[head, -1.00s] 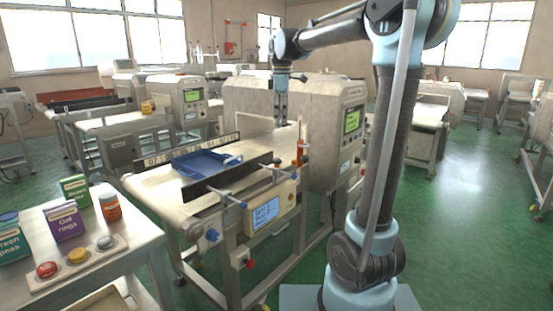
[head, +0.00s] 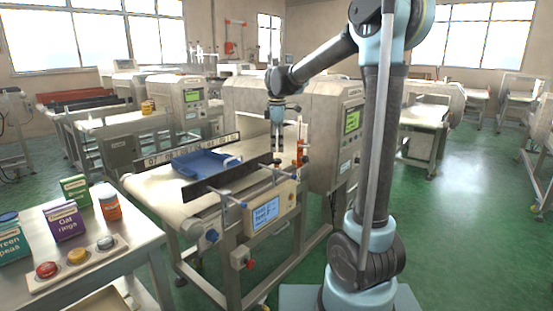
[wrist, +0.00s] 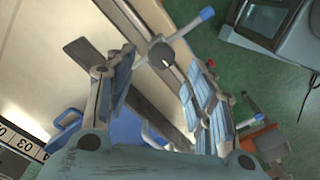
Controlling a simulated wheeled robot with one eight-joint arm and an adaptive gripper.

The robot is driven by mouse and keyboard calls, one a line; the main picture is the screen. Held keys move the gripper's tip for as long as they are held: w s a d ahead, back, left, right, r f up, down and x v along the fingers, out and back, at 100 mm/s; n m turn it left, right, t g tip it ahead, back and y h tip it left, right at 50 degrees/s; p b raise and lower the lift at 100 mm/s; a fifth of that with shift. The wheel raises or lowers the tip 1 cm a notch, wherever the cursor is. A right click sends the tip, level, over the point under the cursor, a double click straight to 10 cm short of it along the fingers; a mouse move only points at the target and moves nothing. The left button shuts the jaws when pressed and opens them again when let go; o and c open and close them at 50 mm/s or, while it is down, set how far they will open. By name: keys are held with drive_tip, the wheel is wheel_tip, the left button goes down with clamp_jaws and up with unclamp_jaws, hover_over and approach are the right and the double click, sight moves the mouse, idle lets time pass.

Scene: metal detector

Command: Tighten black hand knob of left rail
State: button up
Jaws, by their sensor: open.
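My gripper (head: 277,153) points down over the near side rail (head: 228,174) of the conveyor, towards its far end. In the wrist view its two fingers (wrist: 160,92) stand apart, open and empty. A dark round knob (wrist: 163,56) shows in the gap between them, on a metal clamp with a blue-tipped rod (wrist: 206,13). The fingers appear apart from the knob. The dark rail (wrist: 157,104) runs slantwise below. Whether the knob is tight cannot be told. In the head view the gripper hides the knob.
A blue tray (head: 205,163) lies on the belt beside the rail. A numbered rail (head: 165,157) runs along the far side. A control box with a screen (head: 266,212) and an orange-red post (head: 301,150) stand close by. The metal detector housing (head: 335,125) is just behind.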

sight(277, 159)
drive_tip(key=shift+f, duration=2.85)
drive_tip(key=c, duration=1)
